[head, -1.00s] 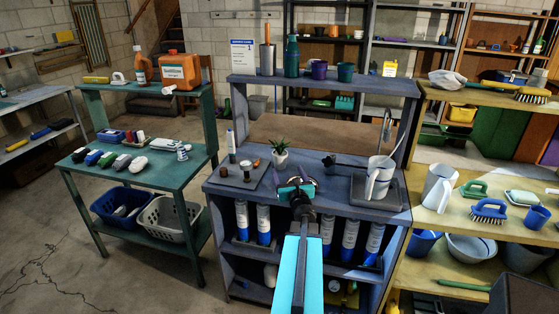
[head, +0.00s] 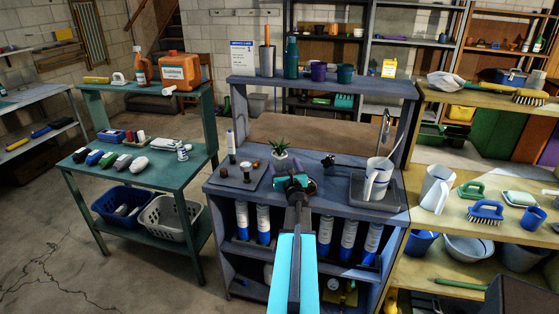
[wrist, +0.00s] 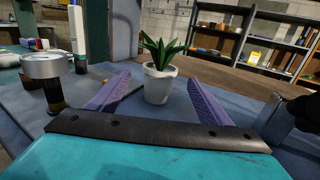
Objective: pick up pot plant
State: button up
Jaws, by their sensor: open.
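The pot plant (wrist: 158,84) is a small white pot with spiky green leaves. It stands upright on the blue-grey bench top, and in the wrist view it shows between and beyond the two purple fingers. My gripper (wrist: 157,92) is open, with one finger on each side of the line to the pot and nothing held. In the head view the plant (head: 279,148) is just behind my gripper (head: 290,174), which partly hides the pot's lower part. I cannot tell whether the fingertips reach beside the pot.
Left of the plant is a dark board (head: 238,178) with knobs and a white bottle (head: 231,143). To the right, a white jug (head: 378,170) stands on a dark tray (head: 358,194) by a tap. An upper shelf (head: 325,83) with pots spans the back.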

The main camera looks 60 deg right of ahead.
aim_at(281, 158)
dwell(0.4)
jog(key=shift+p+x, duration=0.95)
jog(key=shift+x, duration=1.85)
jog(key=shift+c, duration=0.3)
jog(key=c, duration=1.2)
jog(key=shift+r, duration=0.1)
jog(key=shift+r+b, duration=0.4)
jog(key=shift+r, duration=0.4)
jog(key=shift+s+r, duration=0.15)
jog(key=shift+r, duration=0.75)
jog(key=b+v, duration=0.1)
jog(key=v, duration=0.4)
jog(key=r+b+v, duration=0.1)
jog(key=v, duration=0.4)
jog(key=w+a+b+v, duration=0.1)
jog(key=b+v, duration=0.1)
jog(key=v, duration=0.3)
jog(key=shift+s+a+r, duration=0.25)
jog(key=shift+a+r, duration=0.05)
